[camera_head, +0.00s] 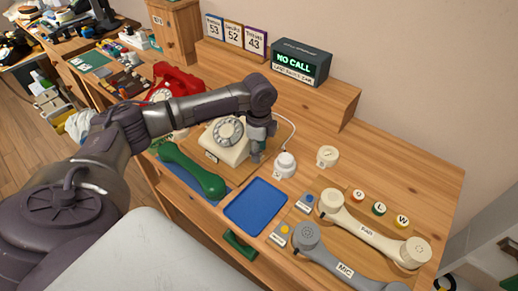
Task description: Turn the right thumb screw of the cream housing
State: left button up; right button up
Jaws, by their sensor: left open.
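The cream housing (238,153) with its round dial stands on a wooden board near the middle of the table. My left arm reaches across from the left above it. My left gripper (256,152) points down at the right side of the cream housing, close against it. The gripper is open, though its fingertips are small and partly hidden. The right thumb screw cannot be made out; the gripper covers that side of the housing. I cannot tell whether the fingers are around the screw. My right gripper is not in view.
A green handset (191,171) lies in front of the housing, beside a blue tray (256,205). A white round piece (285,165) stands just right of the gripper. Cream (366,229) and grey (345,260) handsets lie at front right. A red phone (178,80) stands behind my arm.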

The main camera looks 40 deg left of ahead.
pick_arm(q)
jog(key=shift+c, duration=0.4)
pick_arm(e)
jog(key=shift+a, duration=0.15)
pick_arm(q)
grip_shut()
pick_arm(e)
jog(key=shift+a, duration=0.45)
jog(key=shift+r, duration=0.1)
